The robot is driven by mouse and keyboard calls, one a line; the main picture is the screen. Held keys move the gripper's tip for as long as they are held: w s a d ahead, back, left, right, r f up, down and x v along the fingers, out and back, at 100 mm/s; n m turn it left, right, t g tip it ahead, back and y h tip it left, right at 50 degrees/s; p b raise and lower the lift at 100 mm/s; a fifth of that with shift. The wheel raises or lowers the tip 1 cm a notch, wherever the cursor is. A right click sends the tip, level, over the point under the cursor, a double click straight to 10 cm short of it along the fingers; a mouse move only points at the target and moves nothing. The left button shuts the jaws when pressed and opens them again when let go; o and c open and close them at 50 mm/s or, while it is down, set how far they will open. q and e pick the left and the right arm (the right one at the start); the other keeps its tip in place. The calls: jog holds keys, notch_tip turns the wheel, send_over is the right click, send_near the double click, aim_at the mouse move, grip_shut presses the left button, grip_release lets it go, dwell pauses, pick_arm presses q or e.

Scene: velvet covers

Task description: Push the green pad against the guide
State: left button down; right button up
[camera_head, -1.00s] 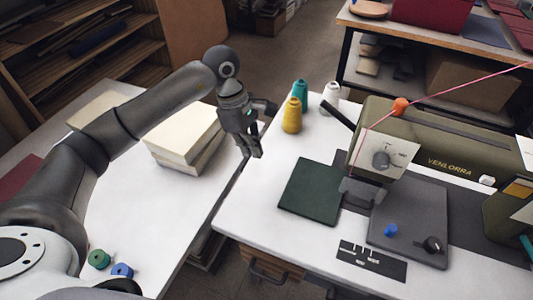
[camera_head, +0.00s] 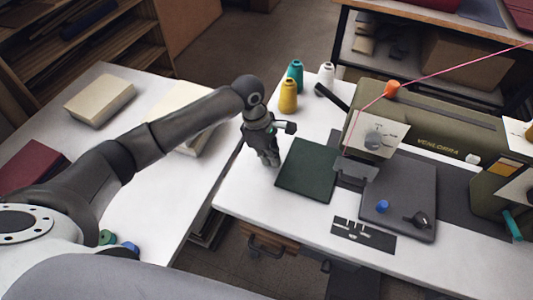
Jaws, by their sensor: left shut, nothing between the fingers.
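The green pad (camera_head: 307,170) is a flat dark green square lying on the white table, left of the olive sewing machine (camera_head: 425,120). Its right edge is close to a dark grey metal piece (camera_head: 354,171) under the machine's head, which may be the guide; I cannot tell whether they touch. My left gripper (camera_head: 271,163) points down just left of the pad, with its fingers shut and empty. It is near the pad's left edge; contact is unclear. My right gripper is not in view.
Yellow (camera_head: 288,97), teal (camera_head: 295,75) and white (camera_head: 326,77) thread cones stand behind the pad. A gap separates the left table (camera_head: 120,215) from the sewing table.

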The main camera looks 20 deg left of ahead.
aim_at(296, 171)
pick_arm(q)
jog(key=d+b, duration=0.3)
jog(key=d, duration=0.4)
jog(key=shift+s+f, duration=0.1)
jog(key=shift+d, duration=0.15)
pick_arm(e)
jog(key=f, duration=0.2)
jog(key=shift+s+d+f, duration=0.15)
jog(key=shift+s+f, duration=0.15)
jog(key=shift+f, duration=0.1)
